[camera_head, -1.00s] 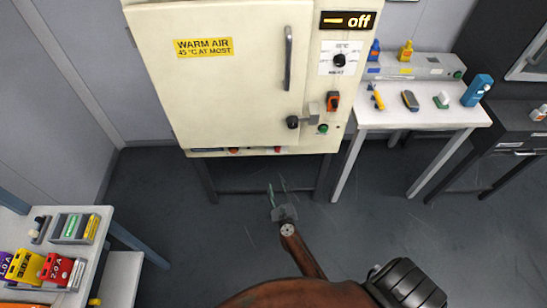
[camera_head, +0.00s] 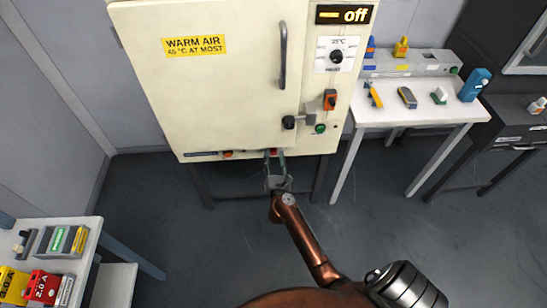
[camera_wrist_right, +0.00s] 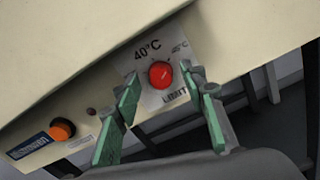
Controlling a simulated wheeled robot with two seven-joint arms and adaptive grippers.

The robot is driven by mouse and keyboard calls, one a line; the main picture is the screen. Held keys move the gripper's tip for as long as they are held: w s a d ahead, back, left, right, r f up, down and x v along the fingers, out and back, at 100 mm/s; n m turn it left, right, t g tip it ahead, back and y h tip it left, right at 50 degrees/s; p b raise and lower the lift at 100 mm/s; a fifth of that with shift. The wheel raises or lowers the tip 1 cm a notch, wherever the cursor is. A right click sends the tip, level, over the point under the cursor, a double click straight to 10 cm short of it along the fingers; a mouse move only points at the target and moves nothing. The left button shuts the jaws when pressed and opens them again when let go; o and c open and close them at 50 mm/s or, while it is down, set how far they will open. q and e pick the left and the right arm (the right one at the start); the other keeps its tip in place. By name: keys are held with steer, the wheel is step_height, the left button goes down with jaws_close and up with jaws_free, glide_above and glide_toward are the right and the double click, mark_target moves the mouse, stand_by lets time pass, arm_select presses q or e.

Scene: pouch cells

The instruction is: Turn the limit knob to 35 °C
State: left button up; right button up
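The limit knob (camera_wrist_right: 160,74) is a round red knob on a pale plate on the front of the warm air cabinet (camera_head: 220,110). In the right wrist view the plate reads 40°C at upper left, 45°C at right and LIMIT below; the knob's pointer is too small to read. In the head view the knob (camera_head: 273,152) is a small red spot on the cabinet's lower edge. My right gripper (camera_head: 274,162) is just below it. In the right wrist view its green-padded fingers (camera_wrist_right: 159,82) are apart on either side of the knob, with nothing held. My left gripper is not in view.
An orange button (camera_wrist_right: 62,130) sits left of the knob on the same panel. A white table (camera_head: 415,115) stands right; a shelf with packs (camera_head: 45,286) is lower left.

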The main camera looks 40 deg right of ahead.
steer(key=shift+c, duration=0.6)
jaws_close()
